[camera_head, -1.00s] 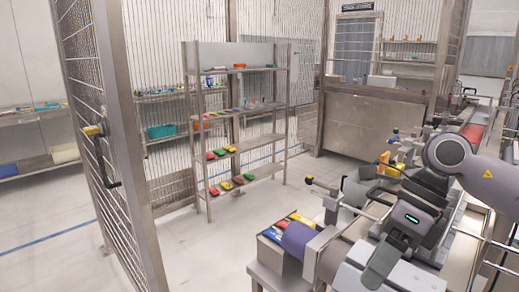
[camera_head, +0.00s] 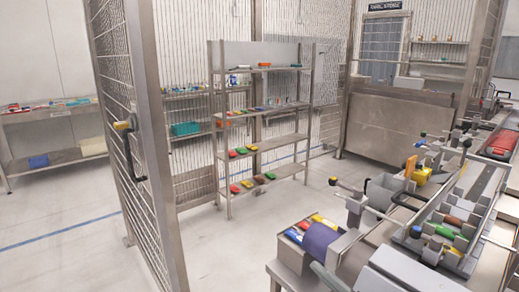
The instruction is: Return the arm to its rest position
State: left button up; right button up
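Neither of my grippers is in view, and no arm of mine can be clearly made out. The space over the machine bench (camera_head: 372,245) at the right, where an arm showed earlier, is open to view. A grey tray (camera_head: 405,240) there holds several coloured parts, among them a green one (camera_head: 443,231) and a red one (camera_head: 453,220).
A metal shelf rack (camera_head: 219,150) with coloured items stands mid-scene. A mesh gate (camera_head: 152,140) stands left of it. A small bin (camera_head: 291,246) with coloured pieces sits at the bench's near end, beside a purple roll (camera_head: 320,240). The floor between is clear.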

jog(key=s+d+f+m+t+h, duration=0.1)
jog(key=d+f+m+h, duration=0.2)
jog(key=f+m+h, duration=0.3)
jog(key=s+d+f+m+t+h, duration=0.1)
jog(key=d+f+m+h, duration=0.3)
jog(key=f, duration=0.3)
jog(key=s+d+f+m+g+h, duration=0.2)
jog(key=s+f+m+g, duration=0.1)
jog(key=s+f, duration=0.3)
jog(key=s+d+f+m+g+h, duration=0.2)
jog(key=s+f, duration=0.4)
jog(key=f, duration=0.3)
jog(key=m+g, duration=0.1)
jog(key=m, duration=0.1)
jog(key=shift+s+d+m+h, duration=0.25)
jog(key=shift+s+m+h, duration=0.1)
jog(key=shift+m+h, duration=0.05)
